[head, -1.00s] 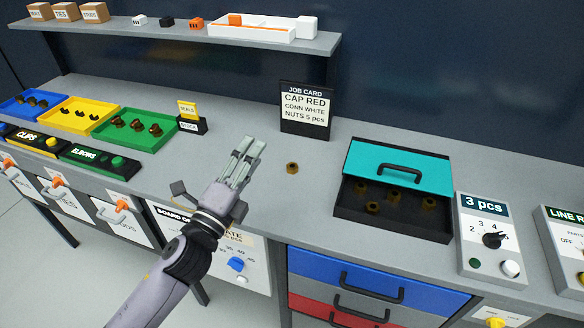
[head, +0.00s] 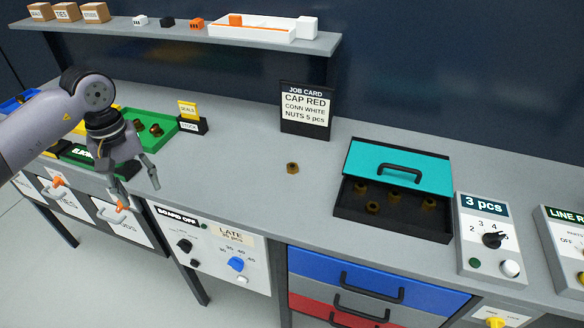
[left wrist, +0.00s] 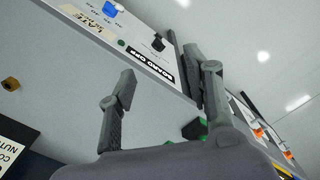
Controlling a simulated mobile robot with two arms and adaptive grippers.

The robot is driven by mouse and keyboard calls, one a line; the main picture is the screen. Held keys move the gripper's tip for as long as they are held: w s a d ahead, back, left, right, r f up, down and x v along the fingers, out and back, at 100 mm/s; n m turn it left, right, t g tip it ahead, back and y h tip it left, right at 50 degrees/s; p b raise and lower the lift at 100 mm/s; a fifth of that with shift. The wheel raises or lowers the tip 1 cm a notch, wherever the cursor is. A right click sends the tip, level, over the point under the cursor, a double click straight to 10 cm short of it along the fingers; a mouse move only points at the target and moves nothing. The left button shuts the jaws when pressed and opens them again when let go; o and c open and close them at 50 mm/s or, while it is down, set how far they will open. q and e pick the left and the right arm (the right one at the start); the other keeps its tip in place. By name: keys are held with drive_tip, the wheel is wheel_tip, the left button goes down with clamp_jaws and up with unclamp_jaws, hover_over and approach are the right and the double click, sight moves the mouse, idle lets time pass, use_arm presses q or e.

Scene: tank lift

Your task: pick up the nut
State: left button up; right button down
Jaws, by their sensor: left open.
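A brass-brown nut (head: 292,168) lies alone on the grey bench top, in front of the job card. It also shows at the left edge of the left wrist view (left wrist: 11,84). My left gripper (head: 139,192) is open and empty, well to the left of the nut, by the bench's front edge near the green bin. Its two spread fingers show in the left wrist view (left wrist: 165,85) with nothing between them. Several more nuts (head: 373,207) sit in the black box (head: 390,223) under the teal lid. My right gripper is not in view.
The job card (head: 305,110) reads "NUTS 5 pcs". A green bin (head: 170,133) with fittings and a yellow seals sign (head: 188,109) stand at the left. A dial box (head: 488,240) marked "3 pcs" stands right of the black box. The bench around the nut is clear.

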use_arm(q)
drive_tip(key=shift+a+r, duration=0.1)
drive_tip(key=shift+a, duration=0.15)
